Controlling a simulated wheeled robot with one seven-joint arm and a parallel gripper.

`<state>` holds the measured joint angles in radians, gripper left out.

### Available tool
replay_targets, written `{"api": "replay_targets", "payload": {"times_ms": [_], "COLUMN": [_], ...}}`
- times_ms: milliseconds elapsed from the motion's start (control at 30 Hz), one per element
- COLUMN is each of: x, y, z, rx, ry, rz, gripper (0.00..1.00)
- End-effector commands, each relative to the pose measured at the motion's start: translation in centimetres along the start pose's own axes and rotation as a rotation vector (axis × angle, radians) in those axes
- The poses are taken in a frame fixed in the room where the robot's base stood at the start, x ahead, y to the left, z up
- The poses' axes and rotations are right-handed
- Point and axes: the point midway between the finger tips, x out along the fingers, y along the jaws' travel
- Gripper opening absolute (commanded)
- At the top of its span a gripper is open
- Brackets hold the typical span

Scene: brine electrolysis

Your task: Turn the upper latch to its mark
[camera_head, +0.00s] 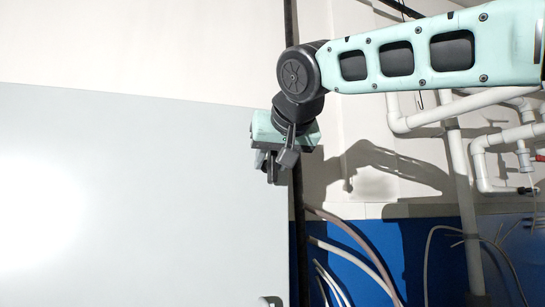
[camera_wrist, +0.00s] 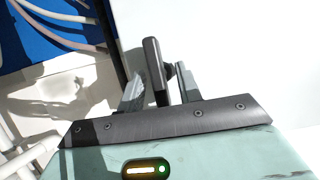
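A large pale grey panel (camera_head: 140,190) fills the left of the head view, and its white face (camera_wrist: 230,50) fills the right of the wrist view. A dark upright latch handle (camera_wrist: 153,66) shows in the wrist view near the panel's edge. My gripper (camera_wrist: 160,88) has its two grey fingers apart, one on each side of the handle. A gap shows on the right side; whether the left finger touches is unclear. In the head view my gripper (camera_head: 279,165) is at the panel's right edge, largely covering the latch. I cannot make out a mark.
White pipes (camera_head: 460,170) run along the wall on the right. Several pale hoses (camera_head: 350,240) hang before the blue lower wall (camera_head: 385,240). The panel's face is otherwise clear.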

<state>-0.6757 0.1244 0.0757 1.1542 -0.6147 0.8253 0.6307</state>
Motion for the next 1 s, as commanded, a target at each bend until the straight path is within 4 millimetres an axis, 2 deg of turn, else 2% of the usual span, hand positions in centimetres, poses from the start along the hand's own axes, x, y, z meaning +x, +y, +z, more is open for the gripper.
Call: {"api": "replay_targets", "payload": {"times_ms": [67,200,667,1000], "x": [-0.01,-0.04,-0.08,-0.04], "y": [0.0,0.0,-0.1,-0.35], "z": [0.01,-0.01,-0.04,0.05], "rx": [0.0,0.0,-0.058,-0.293], "ry": [0.0,0.0,0.002,0.003], "rz": [0.0,0.0,0.023,0.12], "gripper": [0.35,0.0,0.0,0.0]}}
